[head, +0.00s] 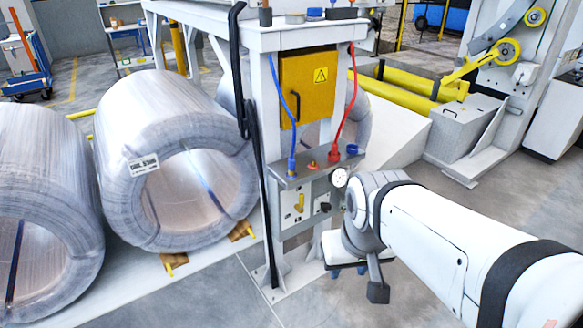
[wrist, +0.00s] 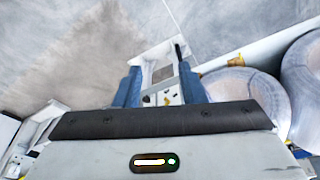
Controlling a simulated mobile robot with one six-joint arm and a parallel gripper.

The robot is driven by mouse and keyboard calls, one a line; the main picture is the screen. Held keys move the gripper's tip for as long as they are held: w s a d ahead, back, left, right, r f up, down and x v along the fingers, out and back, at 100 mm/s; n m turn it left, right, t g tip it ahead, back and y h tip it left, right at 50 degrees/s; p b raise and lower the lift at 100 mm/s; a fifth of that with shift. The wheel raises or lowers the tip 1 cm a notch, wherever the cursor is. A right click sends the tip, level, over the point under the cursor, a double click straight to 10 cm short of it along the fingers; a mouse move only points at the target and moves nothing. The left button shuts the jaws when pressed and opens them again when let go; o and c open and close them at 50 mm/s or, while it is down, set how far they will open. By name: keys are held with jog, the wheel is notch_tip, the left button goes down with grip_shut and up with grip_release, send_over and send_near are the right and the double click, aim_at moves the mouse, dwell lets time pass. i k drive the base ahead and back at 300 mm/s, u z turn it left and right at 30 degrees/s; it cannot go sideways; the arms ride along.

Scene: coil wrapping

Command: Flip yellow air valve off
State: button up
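The yellow air valve (head: 299,203) is a small yellow lever on a white panel (head: 289,219) low on the white post. It stands roughly upright in the head view. My gripper (head: 348,272) is to the right of the panel and lower in the picture, apart from the valve. In the wrist view my gripper (wrist: 159,72) shows two blue fingers with a clear gap and nothing held between them. The post's base shows between and beyond the fingers; the valve is too small to make out surely there.
A round gauge (head: 340,177) sits right of the panel, close to my wrist. Blue (head: 291,125) and red (head: 337,120) hoses drop to a grey shelf above. A yellow cabinet (head: 307,88) is higher up. Large wrapped coils (head: 172,160) stand left. Floor before the post is clear.

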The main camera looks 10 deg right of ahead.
aim_at(299, 206)
jog(key=z, duration=0.05)
jog(key=k, duration=1.3)
jog(key=z, duration=0.5)
jog(key=i, duration=1.95)
jog(key=u, duration=0.85)
